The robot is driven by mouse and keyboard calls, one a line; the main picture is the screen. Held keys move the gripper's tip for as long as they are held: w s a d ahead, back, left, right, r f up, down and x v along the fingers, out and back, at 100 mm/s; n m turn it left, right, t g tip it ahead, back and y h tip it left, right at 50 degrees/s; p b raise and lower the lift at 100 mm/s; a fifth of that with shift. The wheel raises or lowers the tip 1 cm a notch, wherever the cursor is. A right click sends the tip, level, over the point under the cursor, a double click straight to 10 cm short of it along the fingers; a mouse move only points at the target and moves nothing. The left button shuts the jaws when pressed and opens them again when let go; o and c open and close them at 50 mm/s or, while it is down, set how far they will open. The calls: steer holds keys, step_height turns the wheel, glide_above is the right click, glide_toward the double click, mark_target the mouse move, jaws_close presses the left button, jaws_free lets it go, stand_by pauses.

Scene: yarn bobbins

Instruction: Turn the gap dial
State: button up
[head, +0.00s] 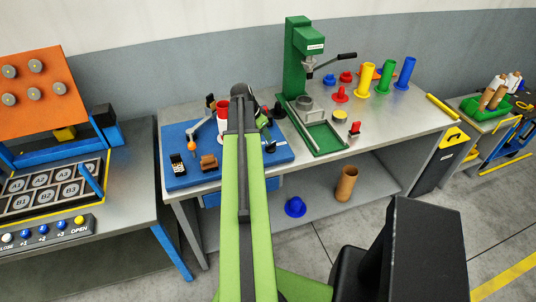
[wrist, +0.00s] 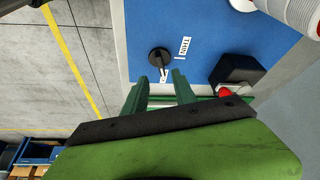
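The gap dial (wrist: 160,57) is a round black knob with a pointer, on a blue board (wrist: 205,25) in the wrist view. A white label reading THIN (wrist: 184,46) is beside it. My gripper (wrist: 159,77) has its two green fingers apart, with nothing between them. The fingertips are just below the dial in the picture; I cannot tell whether they touch it. Part of another white label shows between the fingers. In the head view my arm covers part of the blue board (head: 178,142), and I cannot make out the dial surely.
A black block (wrist: 237,70) and a red knob (wrist: 225,92) are right of the dial. A white ribbed cylinder (wrist: 288,12) is at the upper right. In the head view a green press (head: 296,60) and coloured bobbins, one yellow (head: 366,80), stand on the bench to the right.

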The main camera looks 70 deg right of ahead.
mark_target(270, 144)
steer(key=b+x, duration=0.5)
steer(key=x, duration=0.2)
steer(key=shift+f+b, duration=0.35)
steer(key=shift+s+d+f, duration=0.15)
steer(key=shift+d+f, duration=0.05)
steer(key=shift+r, duration=0.1)
jaws_close()
